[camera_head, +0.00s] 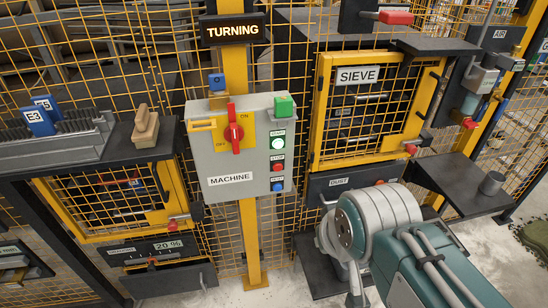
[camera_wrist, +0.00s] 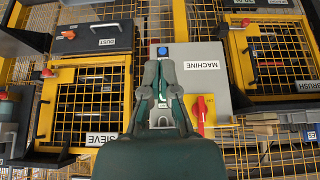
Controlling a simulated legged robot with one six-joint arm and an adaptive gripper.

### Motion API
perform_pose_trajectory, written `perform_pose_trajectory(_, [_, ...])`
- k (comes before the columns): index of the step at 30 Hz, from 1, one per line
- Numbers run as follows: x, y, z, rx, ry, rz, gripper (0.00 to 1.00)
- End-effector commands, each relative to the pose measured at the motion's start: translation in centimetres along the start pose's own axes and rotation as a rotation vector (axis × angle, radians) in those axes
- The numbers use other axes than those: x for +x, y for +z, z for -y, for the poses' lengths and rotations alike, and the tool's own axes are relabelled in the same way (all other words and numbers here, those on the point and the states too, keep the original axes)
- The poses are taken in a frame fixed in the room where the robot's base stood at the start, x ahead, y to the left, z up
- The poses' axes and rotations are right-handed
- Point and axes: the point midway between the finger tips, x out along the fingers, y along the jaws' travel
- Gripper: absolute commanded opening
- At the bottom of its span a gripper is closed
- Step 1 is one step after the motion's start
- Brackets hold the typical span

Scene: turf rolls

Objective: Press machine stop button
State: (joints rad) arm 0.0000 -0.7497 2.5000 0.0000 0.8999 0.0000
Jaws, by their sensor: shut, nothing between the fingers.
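The grey machine box (camera_head: 221,163) hangs on a yellow post in the fence. In the wrist view the box (camera_wrist: 217,84) appears upside down. My gripper (camera_wrist: 163,64) is shut and empty there, with its fingertips over the box's button column, just below the blue button (camera_wrist: 162,51). The stop button is hidden behind the fingers in that view. Whether they touch the box, I cannot tell. My fingers are not clear in the head view.
The sieve door (camera_head: 322,110) is to the right. A shelf with a wooden-handled brush (camera_head: 145,127) is to the left. A lit TURNING sign (camera_head: 233,30) hangs above.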

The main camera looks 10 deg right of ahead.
Motion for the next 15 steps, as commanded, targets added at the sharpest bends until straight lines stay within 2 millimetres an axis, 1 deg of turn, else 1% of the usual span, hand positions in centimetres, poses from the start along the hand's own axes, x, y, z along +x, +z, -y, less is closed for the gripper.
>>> perform_pose_trajectory(11, [0.1,0.0,0.1,0.009,-0.005,0.004,0.0])
perform_pose_trajectory(14, [0.9,-0.1,0.7,0.088,-0.048,0.038,0.0])
perform_pose_trajectory(15, [1.5,-0.2,1.2,0.151,-0.08,0.062,0.0])
